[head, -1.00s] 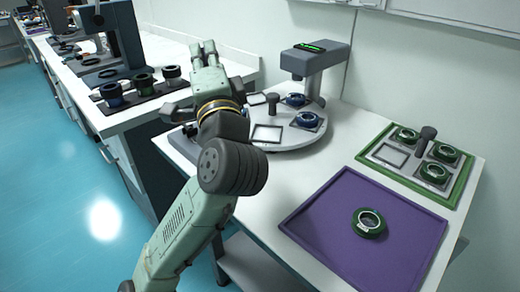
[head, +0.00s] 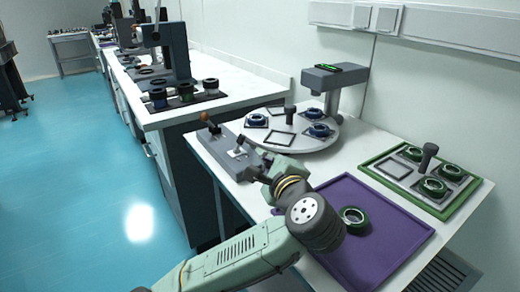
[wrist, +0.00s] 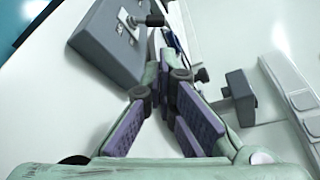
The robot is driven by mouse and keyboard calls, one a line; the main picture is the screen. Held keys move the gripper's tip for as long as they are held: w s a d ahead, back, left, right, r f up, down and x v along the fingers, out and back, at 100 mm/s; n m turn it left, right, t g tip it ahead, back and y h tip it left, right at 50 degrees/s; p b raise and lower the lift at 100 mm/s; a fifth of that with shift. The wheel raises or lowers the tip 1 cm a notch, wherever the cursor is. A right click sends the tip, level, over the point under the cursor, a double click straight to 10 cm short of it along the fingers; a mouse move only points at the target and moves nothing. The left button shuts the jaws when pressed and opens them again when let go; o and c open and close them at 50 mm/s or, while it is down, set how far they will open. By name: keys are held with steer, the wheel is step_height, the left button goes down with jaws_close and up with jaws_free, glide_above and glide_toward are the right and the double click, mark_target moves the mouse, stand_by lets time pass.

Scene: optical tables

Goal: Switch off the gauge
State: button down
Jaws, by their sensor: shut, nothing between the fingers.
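The gauge (head: 335,75) is a grey head on a post over a round plate, with a lit green display on top. A grey control box (head: 215,150) stands at the table's left edge. My gripper (head: 262,168) is low beside the box's near end, partly hidden by my wrist. In the wrist view my gripper (wrist: 167,65) is shut and empty. The box (wrist: 105,45) lies upper left there, with a black-tipped lever (wrist: 150,20) just beyond the fingertips. Contact is not visible.
The round plate (head: 270,142) holds blue-ringed parts and empty square frames. A purple mat (head: 385,245) with a green ring (head: 354,219) lies at the near right. A green-rimmed tray (head: 445,208) stands beyond it. A side bench (head: 225,95) stands left of the table.

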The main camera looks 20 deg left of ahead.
mark_target(241, 140)
steer(key=shift+a+f, duration=0.1)
stand_by(0.3)
steer(key=p+x, duration=0.2)
steer(key=x, duration=0.8)
steer(key=shift+b, duration=0.3)
